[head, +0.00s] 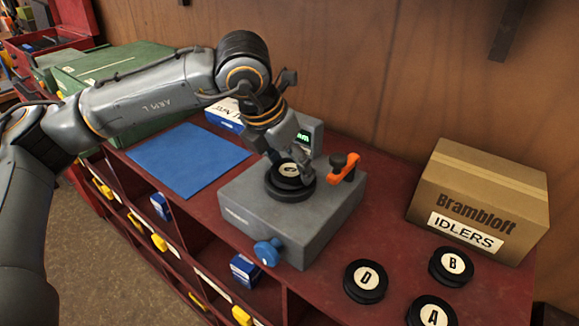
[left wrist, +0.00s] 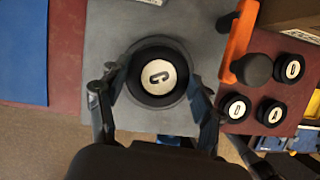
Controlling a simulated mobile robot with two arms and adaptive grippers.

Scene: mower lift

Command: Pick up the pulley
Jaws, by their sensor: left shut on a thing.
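A black pulley (head: 289,171) with a white disc marked C is at the black round seat (head: 290,191) on top of a grey block fixture (head: 245,210). My left gripper (head: 288,164) reaches down from above and is shut on this pulley. In the left wrist view the pulley (left wrist: 158,76) lies between the two fingers of my left gripper (left wrist: 157,92), letter facing up. I cannot tell whether the pulley still touches the seat. Other black pulleys, marked D (head: 366,282), B (head: 451,266) and A (head: 432,312), lie on the red bench top. My right gripper is not in view.
The fixture has an orange lever (head: 346,169) close right of the gripper and a blue knob (head: 268,252) in front. A cardboard IDLERS box (head: 480,195) stands right. A blue mat (head: 185,160) lies clear at left, with green cases (head: 115,65) behind it.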

